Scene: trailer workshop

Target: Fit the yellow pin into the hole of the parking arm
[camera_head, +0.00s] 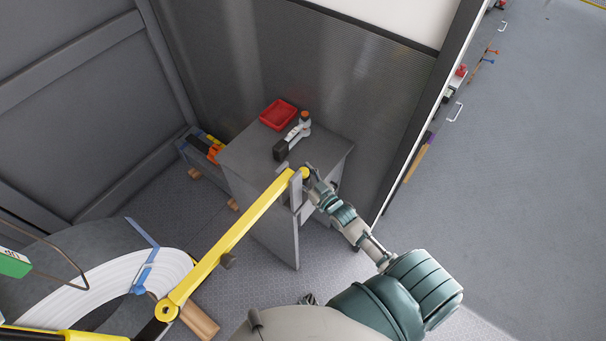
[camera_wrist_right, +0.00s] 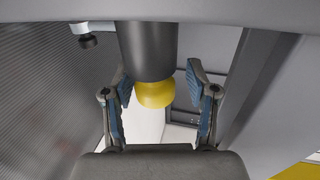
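The long yellow parking arm (camera_head: 230,240) runs from the lower left up to a grey upright bracket (camera_head: 296,192) at the cabinet. A round yellow end, apparently the yellow pin (camera_head: 305,172), shows at the top of the bracket. In the right wrist view a dark cylinder with a yellow end (camera_wrist_right: 155,95) reaches down between my fingers; this seems to be the pin. My right gripper (camera_head: 312,184) is close beside the bracket. Its fingers (camera_wrist_right: 160,88) stand apart around the cylinder, with a visible gap on the right. The hole is hidden. My left gripper is not seen.
A grey cabinet (camera_head: 239,153) stands behind the bracket, with a red tray (camera_head: 278,114) and a grey-and-black tool (camera_head: 293,140) on top. A white coil (camera_head: 110,290) lies at lower left. Open floor (camera_head: 500,220) lies right, beyond the wall edge.

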